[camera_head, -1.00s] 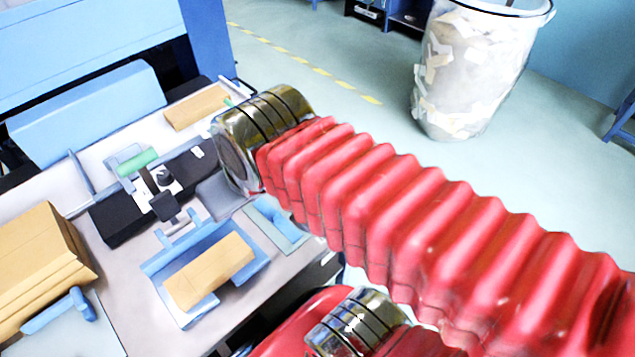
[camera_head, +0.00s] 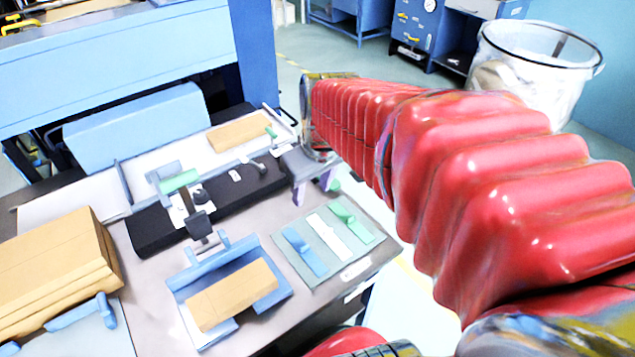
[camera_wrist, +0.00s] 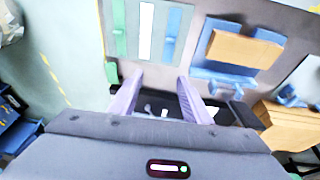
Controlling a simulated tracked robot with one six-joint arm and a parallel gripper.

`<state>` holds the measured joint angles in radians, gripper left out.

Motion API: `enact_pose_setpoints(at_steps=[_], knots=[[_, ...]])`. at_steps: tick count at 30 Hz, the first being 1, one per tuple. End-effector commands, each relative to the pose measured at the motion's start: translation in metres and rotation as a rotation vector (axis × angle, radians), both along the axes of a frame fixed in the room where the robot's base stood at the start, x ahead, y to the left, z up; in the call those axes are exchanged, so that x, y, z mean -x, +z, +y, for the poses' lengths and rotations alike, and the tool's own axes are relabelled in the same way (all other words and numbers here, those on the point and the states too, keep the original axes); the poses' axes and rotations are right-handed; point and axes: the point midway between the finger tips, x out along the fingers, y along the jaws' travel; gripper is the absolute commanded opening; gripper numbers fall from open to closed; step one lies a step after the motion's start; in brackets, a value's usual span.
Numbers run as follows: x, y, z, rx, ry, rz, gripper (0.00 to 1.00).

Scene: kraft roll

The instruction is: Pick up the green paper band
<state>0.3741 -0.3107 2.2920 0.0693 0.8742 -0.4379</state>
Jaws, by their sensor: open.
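The green paper band (camera_head: 356,227) lies flat at the right end of a grey-green board (camera_head: 306,263), beside a white strip (camera_head: 328,237) and a blue strip (camera_head: 304,252). In the wrist view the green band (camera_wrist: 119,28) is at the upper left, left of the white strip (camera_wrist: 145,30). My gripper (camera_head: 312,188) is open, its purple fingers pointing down behind the board, apart from the band. In the wrist view my gripper (camera_wrist: 160,77) shows its two fingers spread with nothing between them.
A black bar machine (camera_head: 155,229) with a green roll (camera_head: 180,181) stands left of my gripper. A blue holder with a cardboard block (camera_head: 232,295) sits left of the board. A cardboard stack (camera_head: 55,270) is at far left, and a waste bin (camera_head: 540,75) at the back right.

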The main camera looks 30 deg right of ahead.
Motion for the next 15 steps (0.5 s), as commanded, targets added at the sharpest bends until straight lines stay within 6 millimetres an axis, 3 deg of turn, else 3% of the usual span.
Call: enact_pose_setpoints(at_steps=[9, 15], knots=[[-0.011, -0.044, -0.087, -0.027, 0.002, 0.093, 0.44], [-0.008, -0.071, -0.133, -0.050, 0.011, 0.128, 0.44]])
